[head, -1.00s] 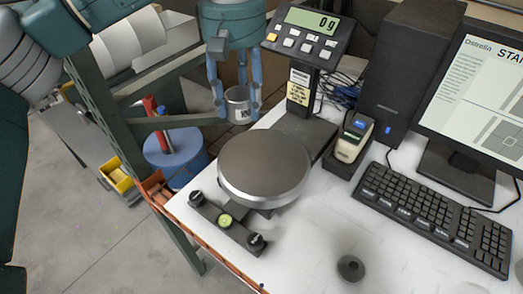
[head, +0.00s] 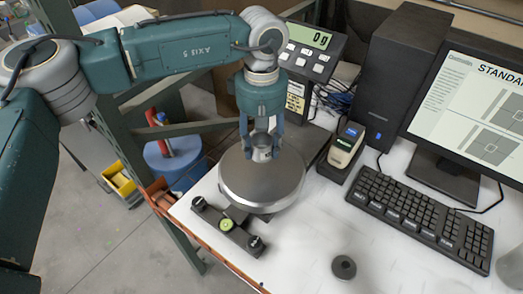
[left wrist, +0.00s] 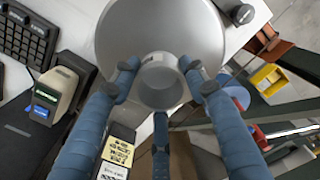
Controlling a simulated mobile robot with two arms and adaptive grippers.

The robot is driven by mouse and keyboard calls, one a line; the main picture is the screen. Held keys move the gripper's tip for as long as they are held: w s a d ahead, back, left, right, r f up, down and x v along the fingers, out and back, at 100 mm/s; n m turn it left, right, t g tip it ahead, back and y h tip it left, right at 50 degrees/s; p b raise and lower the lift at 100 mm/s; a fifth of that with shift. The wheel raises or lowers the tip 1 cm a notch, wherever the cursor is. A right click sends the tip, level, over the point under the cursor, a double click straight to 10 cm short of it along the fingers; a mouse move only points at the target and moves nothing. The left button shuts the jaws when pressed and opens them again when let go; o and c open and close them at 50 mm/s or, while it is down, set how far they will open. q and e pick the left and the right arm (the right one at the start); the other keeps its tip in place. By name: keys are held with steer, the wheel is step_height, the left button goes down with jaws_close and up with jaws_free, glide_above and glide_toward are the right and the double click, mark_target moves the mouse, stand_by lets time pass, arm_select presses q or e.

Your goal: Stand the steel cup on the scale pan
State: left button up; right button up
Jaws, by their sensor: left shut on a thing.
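The steel cup (head: 262,152) is upright between the blue fingers of my left gripper (head: 262,140), which is shut on it. In the head view the cup is over the far part of the round scale pan (head: 258,185). The left wrist view shows the cup (left wrist: 160,82) between the fingers, with the pan (left wrist: 125,28) beyond it. I cannot tell whether the cup's base touches the pan. The scale display (head: 306,36) reads 0 g. My right gripper is not in view.
A handheld device in a black cradle (head: 343,150), a keyboard (head: 420,215) and a monitor (head: 470,110) stand to the right. A small dark ring (head: 343,267) lies on the white table. A black bar with knobs (head: 228,226) is in front of the pan.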

mark_target(262, 167)
arm_select(q)
steer(key=shift+f, duration=0.55)
step_height(262, 167, down, 3)
steer(key=shift+f+p, duration=0.15)
steer(key=shift+p, duration=0.7)
steer(key=shift+f+b, duration=0.3)
steer(key=o, duration=1.3)
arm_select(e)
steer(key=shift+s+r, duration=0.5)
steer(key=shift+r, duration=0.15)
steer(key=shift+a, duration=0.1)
